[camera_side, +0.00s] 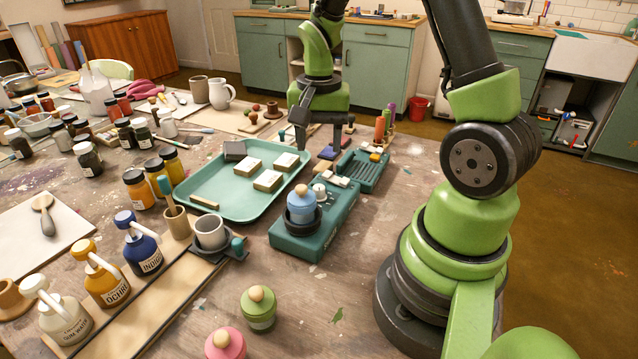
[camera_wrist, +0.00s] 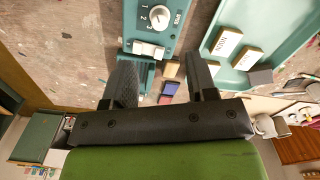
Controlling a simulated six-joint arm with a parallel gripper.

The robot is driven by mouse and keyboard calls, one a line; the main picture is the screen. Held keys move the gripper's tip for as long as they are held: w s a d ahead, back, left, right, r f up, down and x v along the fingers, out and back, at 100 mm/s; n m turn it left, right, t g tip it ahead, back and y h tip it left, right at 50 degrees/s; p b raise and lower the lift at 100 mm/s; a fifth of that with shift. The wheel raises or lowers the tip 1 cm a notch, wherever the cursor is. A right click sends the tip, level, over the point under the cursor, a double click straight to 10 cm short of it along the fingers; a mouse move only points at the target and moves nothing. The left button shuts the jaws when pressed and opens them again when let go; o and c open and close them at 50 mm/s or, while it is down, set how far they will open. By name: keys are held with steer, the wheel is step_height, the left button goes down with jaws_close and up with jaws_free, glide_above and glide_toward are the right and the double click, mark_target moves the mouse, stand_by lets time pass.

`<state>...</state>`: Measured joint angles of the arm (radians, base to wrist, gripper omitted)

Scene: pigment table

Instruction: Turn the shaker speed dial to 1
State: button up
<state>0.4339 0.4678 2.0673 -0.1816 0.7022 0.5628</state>
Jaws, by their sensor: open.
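The teal shaker (camera_side: 318,238) stands on the table, with a blue-topped jar (camera_side: 300,199) in a dark holder on it. Its white speed dial (camera_wrist: 161,16) shows at the top of the wrist view, with the digits 1, 2 and 3 along its left side. I cannot tell which digit the dial's mark faces. The dial also shows small in the side view (camera_side: 320,189), behind the jar. My gripper (camera_wrist: 161,62) is open and empty. It is beyond the shaker's switch end in the side view, apart from the dial.
White switches (camera_wrist: 148,49) sit on the shaker near the dial. A green tray (camera_side: 226,207) with labelled blocks lies left of the shaker, and a slotted teal rack (camera_side: 366,172) is behind it. Pump bottles (camera_side: 140,245) stand at the front left.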

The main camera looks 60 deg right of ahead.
mark_target(319, 187)
step_height(319, 187, down, 10)
steer(key=shift+r, duration=0.1)
stand_by(0.4)
steer(key=c, duration=0.9)
